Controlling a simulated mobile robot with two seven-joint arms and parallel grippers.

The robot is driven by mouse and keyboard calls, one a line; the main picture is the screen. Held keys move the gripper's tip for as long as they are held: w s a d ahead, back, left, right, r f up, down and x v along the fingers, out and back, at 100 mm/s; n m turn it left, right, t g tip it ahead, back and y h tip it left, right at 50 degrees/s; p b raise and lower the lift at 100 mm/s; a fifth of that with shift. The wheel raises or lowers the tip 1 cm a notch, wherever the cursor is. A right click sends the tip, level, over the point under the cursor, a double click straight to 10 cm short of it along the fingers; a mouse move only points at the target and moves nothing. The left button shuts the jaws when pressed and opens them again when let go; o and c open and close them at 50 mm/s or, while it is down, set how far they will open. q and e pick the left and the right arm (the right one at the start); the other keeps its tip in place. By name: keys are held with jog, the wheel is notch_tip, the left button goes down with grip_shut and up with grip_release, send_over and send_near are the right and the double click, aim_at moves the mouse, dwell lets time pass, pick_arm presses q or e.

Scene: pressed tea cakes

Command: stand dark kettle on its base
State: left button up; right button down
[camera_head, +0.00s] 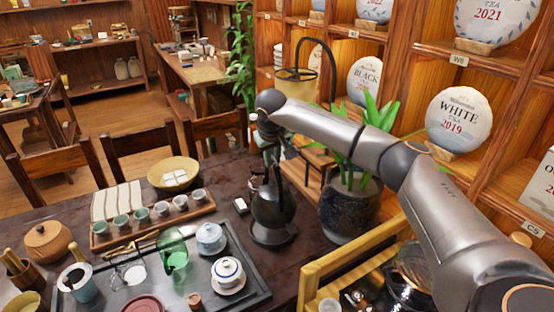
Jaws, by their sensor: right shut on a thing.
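The dark kettle (272,207) is upright near the far right part of the dark table. My right arm reaches in from the right, and my right gripper (270,160) points down, shut on the upper part of the kettle. The fingertips are small and dark against the handle. A dark round base (271,236) shows directly under the kettle. I cannot tell whether the kettle's bottom touches it or hovers just above. My left gripper is not in view.
A black tea tray (228,300) with a lidded white cup (228,272) and a green glass pitcher (173,250) lies to the left. A potted plant (348,205) stands close right of the kettle. A wooden-framed tray (310,275) is at front right.

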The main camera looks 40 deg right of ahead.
aim_at(271, 181)
jog(key=shift+w+d+r+n+y, duration=0.15)
jog(key=shift+w+n+y, duration=0.15)
jog(key=shift+w+n, duration=0.4)
jog(key=shift+f+b, duration=2.45)
jog(key=shift+f, duration=0.5)
jog(key=shift+a+p, duration=0.2)
jog(key=shift+p, duration=0.5)
